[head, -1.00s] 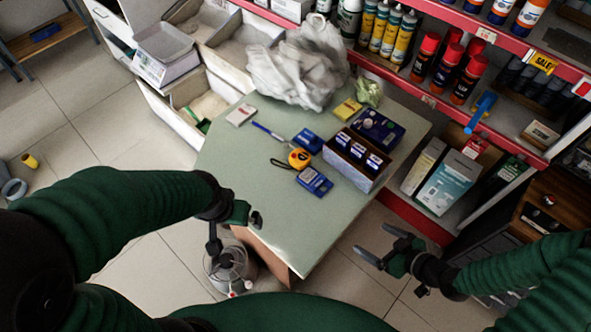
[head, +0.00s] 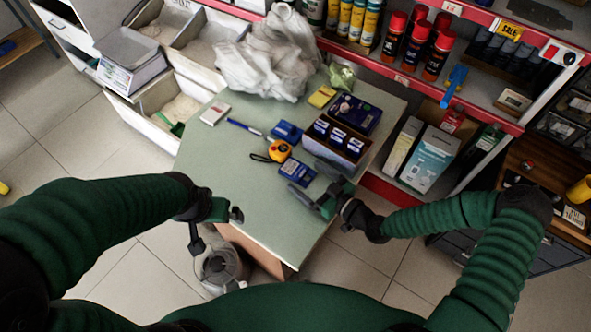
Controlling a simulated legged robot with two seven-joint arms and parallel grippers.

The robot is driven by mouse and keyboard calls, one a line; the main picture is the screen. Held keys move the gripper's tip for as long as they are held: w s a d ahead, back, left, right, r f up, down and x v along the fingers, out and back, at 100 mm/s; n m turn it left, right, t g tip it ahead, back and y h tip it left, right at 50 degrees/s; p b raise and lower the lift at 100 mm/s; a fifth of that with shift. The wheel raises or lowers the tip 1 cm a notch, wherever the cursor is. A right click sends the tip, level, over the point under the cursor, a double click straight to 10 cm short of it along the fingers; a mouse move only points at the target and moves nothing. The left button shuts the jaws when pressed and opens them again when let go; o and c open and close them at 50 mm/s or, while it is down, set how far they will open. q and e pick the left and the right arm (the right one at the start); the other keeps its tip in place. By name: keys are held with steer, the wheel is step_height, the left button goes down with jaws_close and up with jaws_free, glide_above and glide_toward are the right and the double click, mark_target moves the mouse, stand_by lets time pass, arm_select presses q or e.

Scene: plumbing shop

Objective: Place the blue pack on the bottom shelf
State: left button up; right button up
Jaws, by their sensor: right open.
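Several blue packs are on the green table (head: 215,150). One blue pack (head: 297,171) lies near the right edge, beside the yellow tape measure. Another blue pack (head: 287,131) lies further back, and more stand in an open box (head: 337,138). My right gripper (head: 314,181) is open and empty, over the table's right edge with its fingers just right of the nearer pack; I cannot tell its height. My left gripper (head: 216,228) is open and empty at the table's front left edge. The bottom shelf (head: 379,187) is right of the table and holds boxes.
A tape measure (head: 279,151), a pen (head: 244,127) and a grey plastic bag (head: 268,57) lie on the table. A white-blue carton (head: 429,160) occupies the bottom shelf. Red-capped cans (head: 438,55) stand on the shelf above. The table's front is clear.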

mark_target(298, 172)
steer(key=x, duration=0.2)
steer(key=shift+w+a+f, duration=0.1)
steer(key=shift+a, duration=0.15)
steer(key=shift+d, duration=0.1)
steer(key=shift+d, duration=0.1)
steer(key=c, duration=1.7)
